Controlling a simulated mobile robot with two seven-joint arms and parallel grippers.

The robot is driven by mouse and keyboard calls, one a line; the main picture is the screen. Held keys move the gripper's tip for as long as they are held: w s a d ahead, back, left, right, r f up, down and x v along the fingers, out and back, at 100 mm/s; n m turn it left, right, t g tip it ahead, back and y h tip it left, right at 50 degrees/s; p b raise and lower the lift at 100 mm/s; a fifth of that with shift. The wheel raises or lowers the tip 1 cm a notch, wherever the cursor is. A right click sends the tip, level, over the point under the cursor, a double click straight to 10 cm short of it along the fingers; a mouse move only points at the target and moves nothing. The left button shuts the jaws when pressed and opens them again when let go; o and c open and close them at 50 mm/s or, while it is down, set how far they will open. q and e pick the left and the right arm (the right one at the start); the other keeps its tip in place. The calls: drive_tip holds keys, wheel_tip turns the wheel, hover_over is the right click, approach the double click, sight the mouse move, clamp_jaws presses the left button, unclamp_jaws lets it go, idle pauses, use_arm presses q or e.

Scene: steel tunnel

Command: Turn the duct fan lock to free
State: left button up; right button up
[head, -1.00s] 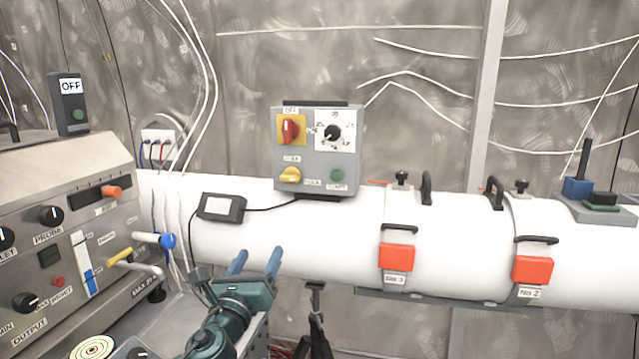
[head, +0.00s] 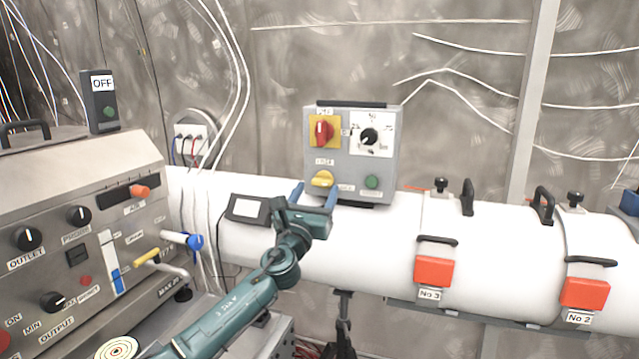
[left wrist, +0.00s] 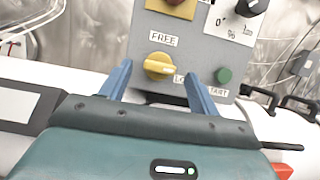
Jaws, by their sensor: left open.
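The grey fan control box (head: 352,190) stands on the white duct. Its yellow lock knob (head: 322,178) sits at the lower left, under a label. In the left wrist view the yellow knob (left wrist: 159,66) lies below a label reading FREE (left wrist: 163,39), with another label partly hidden at its lower right. The knob's grip lies roughly level. My left gripper (head: 312,192) is open, its blue fingers pointing at the box just below the knob. In the left wrist view the fingers (left wrist: 160,82) stand apart on either side below the knob, apparently not touching it. My right gripper is not in view.
The box also carries a red switch (head: 322,131) on yellow, a black dial (head: 370,137) and a green button (head: 372,182). The white duct (head: 380,235) runs below it. A grey instrument console (head: 70,220) stands close at the left.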

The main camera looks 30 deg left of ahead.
sight(322, 182)
use_arm(q)
drive_tip(key=shift+x, duration=1.5)
drive_tip(key=c, duration=1)
